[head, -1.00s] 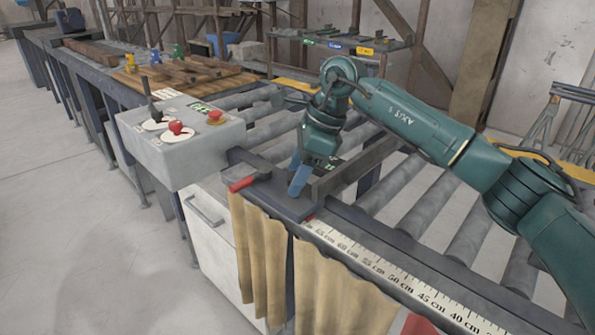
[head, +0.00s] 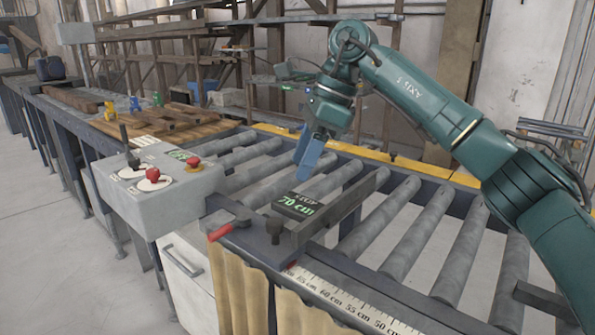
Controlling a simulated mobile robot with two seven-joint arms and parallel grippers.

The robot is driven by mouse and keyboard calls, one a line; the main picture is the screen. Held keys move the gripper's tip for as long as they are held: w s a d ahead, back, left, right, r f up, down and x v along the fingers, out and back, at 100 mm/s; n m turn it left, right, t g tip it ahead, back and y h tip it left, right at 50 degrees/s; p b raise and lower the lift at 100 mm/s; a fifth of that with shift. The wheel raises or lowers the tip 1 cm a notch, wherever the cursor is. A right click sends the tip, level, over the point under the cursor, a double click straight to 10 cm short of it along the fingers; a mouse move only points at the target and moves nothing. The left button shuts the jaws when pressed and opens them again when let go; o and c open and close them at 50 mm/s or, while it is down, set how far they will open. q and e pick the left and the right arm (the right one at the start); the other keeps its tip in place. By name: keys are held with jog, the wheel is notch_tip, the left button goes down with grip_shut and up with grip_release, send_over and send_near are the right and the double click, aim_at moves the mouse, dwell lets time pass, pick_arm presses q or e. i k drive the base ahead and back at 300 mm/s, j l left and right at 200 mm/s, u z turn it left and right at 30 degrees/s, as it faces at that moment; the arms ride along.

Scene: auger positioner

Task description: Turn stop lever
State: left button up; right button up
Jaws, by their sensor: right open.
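The stop assembly stands on the front rail of the roller table, with a dark plate (head: 262,245), an upright knob (head: 273,230) and a long dark fence bar (head: 345,205). A lever with a red handle (head: 221,232) sticks out at its left end, toward the front. A small display (head: 297,205) behind the knob reads 70 cm in green. My right gripper (head: 311,165) is open and empty, its blue fingers pointing down above the rollers behind the display, apart from the red-handled lever. My left gripper is not in view.
A grey control box (head: 160,200) with a black stick, a red knob (head: 152,175) and a red button (head: 193,163) stands left of the stop. A ruler (head: 345,300) runs along the front edge. Wooden pieces (head: 165,120) lie on the far bench.

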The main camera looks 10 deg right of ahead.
aim_at(243, 218)
jog(key=k+j, duration=0.15)
jog(key=k, duration=0.35)
jog(key=k+j, duration=0.2)
jog(key=k, duration=0.25)
